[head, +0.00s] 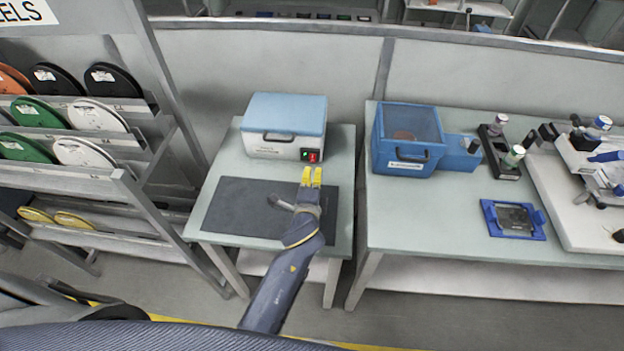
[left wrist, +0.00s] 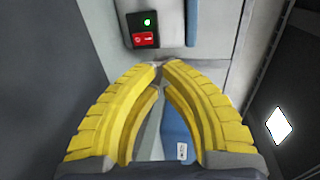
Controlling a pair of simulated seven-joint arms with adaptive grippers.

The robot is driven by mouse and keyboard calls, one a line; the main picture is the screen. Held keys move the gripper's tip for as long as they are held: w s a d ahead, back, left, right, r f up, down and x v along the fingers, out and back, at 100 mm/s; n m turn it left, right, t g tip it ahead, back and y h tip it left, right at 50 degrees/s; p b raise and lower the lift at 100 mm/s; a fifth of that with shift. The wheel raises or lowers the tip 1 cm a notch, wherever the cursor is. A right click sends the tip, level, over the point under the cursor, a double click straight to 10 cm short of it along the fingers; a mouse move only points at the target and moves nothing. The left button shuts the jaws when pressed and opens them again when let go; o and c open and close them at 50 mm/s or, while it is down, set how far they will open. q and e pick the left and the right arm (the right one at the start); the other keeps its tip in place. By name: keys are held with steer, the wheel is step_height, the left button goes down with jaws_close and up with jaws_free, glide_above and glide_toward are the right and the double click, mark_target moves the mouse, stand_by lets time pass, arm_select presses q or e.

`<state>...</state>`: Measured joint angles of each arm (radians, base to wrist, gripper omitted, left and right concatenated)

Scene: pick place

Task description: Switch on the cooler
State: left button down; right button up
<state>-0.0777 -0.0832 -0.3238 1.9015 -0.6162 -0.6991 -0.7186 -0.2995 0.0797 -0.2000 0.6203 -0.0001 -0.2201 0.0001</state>
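The cooler (head: 276,145), a white box with a blue lid (head: 288,112) and a front handle, stands at the back of the small table. Its black panel at the lower right front carries a red switch (head: 313,157) and a green light (head: 305,154). The left wrist view shows the red rocker switch (left wrist: 145,40) below the lit green light (left wrist: 148,21). My left gripper (head: 312,172) is just in front of and below the panel, apart from it. Its yellow fingertips (left wrist: 161,66) meet, with nothing visible between them. My right gripper is out of view.
A dark mat (head: 235,208) covers the small table's front. A spool rack (head: 150,190) stands at left. The right table holds a blue box (head: 385,150), bottles and a blue-framed device (head: 513,219). A gap separates the tables.

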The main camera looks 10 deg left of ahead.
arm_select(q)
steer(key=shift+s+d+r, duration=0.1)
steer(key=shift+s+r, duration=0.25)
steer(key=shift+s, duration=0.4)
steer(key=shift+s+d+r, duration=0.1)
steer(key=shift+s+r, duration=0.25)
steer(key=shift+s, duration=0.35)
